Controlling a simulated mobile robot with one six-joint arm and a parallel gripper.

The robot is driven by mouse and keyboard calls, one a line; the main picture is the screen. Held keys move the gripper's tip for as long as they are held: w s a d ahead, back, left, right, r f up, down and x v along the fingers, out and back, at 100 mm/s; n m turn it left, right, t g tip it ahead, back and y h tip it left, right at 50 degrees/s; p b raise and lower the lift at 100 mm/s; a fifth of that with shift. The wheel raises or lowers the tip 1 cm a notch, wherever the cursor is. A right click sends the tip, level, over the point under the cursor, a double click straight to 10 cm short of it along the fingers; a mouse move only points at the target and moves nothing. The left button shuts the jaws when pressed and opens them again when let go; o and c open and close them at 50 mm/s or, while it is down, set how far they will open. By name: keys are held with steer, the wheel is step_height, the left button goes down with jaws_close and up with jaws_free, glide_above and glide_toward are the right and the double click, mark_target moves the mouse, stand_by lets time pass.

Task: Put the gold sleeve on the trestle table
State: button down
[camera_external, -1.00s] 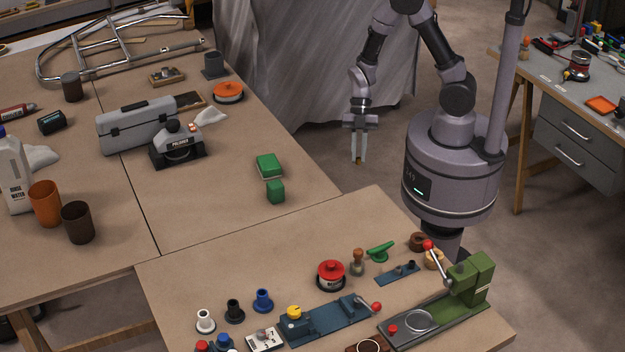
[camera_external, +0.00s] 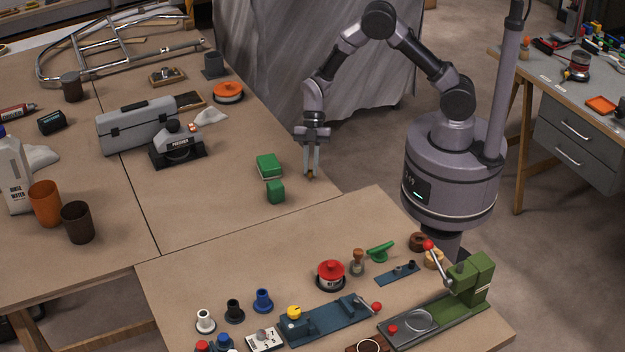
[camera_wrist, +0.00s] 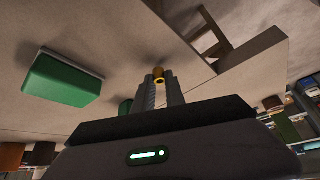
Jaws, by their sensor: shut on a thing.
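The gold sleeve (camera_wrist: 158,73) is small and shows at the fingertips of my gripper (camera_wrist: 160,80) in the wrist view. My gripper is shut on it. In the outside view my gripper (camera_external: 312,174) points down over the right edge area of the brown-topped table (camera_external: 225,205), apparently the trestle table. The sleeve (camera_external: 310,176) is only a tiny gold spot there. I cannot tell whether it touches the tabletop.
Two green blocks (camera_external: 268,165) (camera_external: 275,191) are just left of my gripper. An orange-topped round item (camera_external: 228,92), a polisher (camera_external: 178,147) and a grey toolbox (camera_external: 137,124) stand farther off. The nearer bench (camera_external: 190,280) holds several fixtures. Bare tabletop lies below the green blocks.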

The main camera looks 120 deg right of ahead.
steer(key=shift+f, duration=0.55)
steer(key=shift+f, duration=0.1)
steer(key=c, duration=1.4)
jaws_free()
